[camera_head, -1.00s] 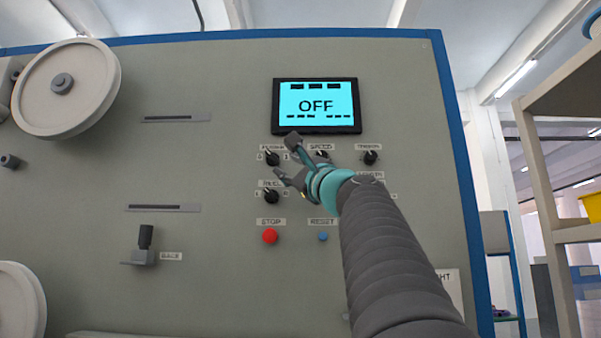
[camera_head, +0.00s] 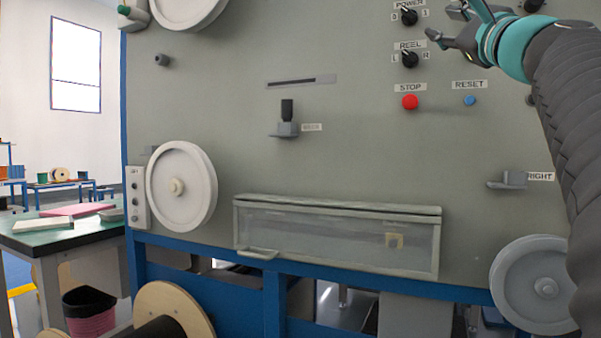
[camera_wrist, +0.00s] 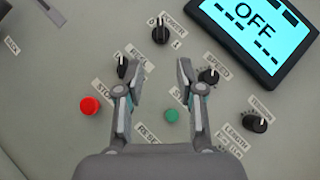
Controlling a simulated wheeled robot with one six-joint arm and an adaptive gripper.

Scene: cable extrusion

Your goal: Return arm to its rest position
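My gripper (camera_wrist: 159,80) is open and empty in the wrist view, its two fingers apart in front of the machine's control panel. In the head view my gripper (camera_head: 440,25) is at the top right, partly cut off by the upper edge, beside the POWER knob (camera_head: 409,15) and REEL knob (camera_head: 410,59). The red STOP button (camera_head: 410,102) and blue RESET button (camera_head: 470,101) lie below it. In the wrist view, a green button (camera_wrist: 172,116) shows between the fingers and the screen (camera_wrist: 262,32) reads OFF.
The grey machine panel (camera_head: 350,150) fills most of the head view. A lever (camera_head: 287,120), white wheels (camera_head: 181,186) and a clear-fronted box (camera_head: 330,240) stick out from it. A green-topped table (camera_head: 50,240) and a cable reel (camera_head: 170,310) stand at the left.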

